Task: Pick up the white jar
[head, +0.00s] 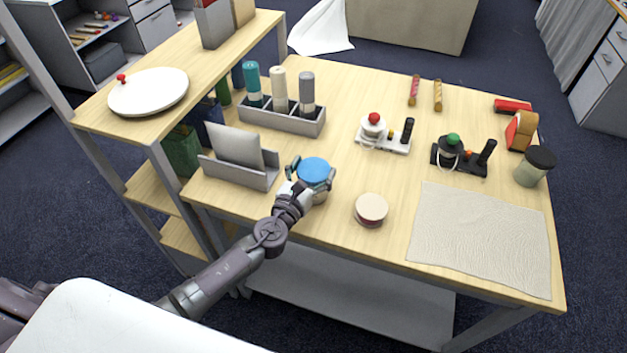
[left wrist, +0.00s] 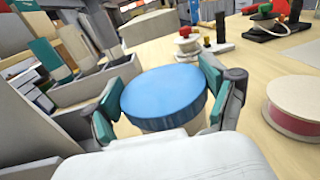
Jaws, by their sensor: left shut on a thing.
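The white jar (head: 315,171) has a broad blue lid and a pale body. It is near the table's front edge, left of the middle in the head view. My left gripper (head: 312,176) is shut on it, with a finger on each side. In the left wrist view the lid (left wrist: 163,94) fills the middle between the teal finger pads, and the pale body shows below its rim. The jar looks upright. I cannot tell whether its base touches the table. My right gripper is not in view.
A round spool (head: 371,209) stands right of the jar. A grey holder (head: 240,166) is close on its left, and a bottle rack (head: 282,118) is behind it. A black-lidded jar (head: 534,167) stands far right, behind a beige cloth (head: 480,238).

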